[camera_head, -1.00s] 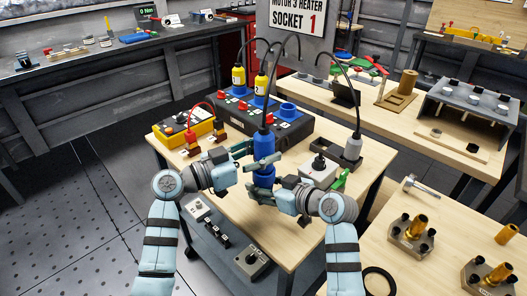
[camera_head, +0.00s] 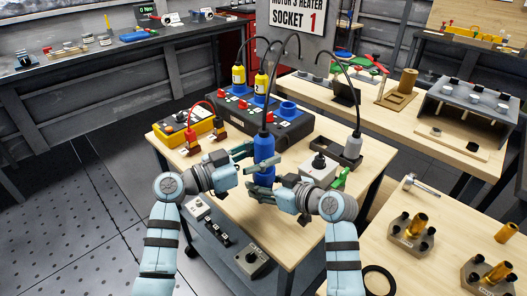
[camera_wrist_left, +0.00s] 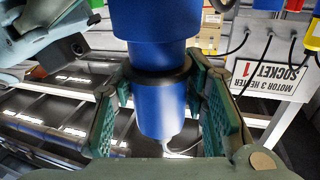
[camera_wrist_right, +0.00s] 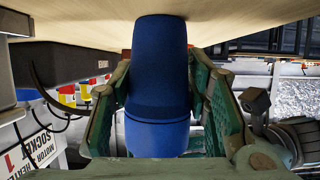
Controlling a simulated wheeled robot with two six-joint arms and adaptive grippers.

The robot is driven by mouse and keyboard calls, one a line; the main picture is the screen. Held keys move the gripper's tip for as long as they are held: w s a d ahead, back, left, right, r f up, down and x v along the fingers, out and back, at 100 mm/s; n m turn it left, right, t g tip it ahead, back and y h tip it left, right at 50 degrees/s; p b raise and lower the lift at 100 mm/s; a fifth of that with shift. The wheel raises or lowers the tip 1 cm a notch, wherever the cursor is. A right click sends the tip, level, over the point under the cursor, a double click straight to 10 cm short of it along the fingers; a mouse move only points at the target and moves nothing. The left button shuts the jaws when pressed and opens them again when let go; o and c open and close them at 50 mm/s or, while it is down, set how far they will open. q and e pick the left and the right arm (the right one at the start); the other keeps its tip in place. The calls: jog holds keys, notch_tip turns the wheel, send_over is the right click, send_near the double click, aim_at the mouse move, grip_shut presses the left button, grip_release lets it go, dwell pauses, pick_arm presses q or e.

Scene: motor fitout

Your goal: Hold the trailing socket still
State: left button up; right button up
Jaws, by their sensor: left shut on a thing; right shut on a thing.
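A blue plug (camera_head: 264,148) with a black cable out of its top stands upright above the table, in line with the blue trailing socket (camera_head: 265,180) below it. My left gripper (camera_head: 250,152) is around the plug from the left. In the left wrist view its fingers flank the plug (camera_wrist_left: 160,105) just below a dark ring, with the wider blue body above in that upside-down picture. My right gripper (camera_head: 268,182) is shut on the trailing socket. In the right wrist view the darker blue socket (camera_wrist_right: 160,70) is between its fingers, and the brighter blue plug meets it.
A black box (camera_head: 290,125) with red parts and blue and yellow connectors stands behind. A yellow box (camera_head: 185,130) is at the left. The table's front left is clear.

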pick_arm(q)
jog(key=shift+f, duration=1.1)
jog(key=o, duration=1.3)
jog(key=shift+o, duration=0.2)
jog(key=v, duration=1.2)
jog(key=shift+r, duration=0.1)
pick_arm(e)
jog(key=o, duration=1.4)
jog(key=shift+c, duration=0.2)
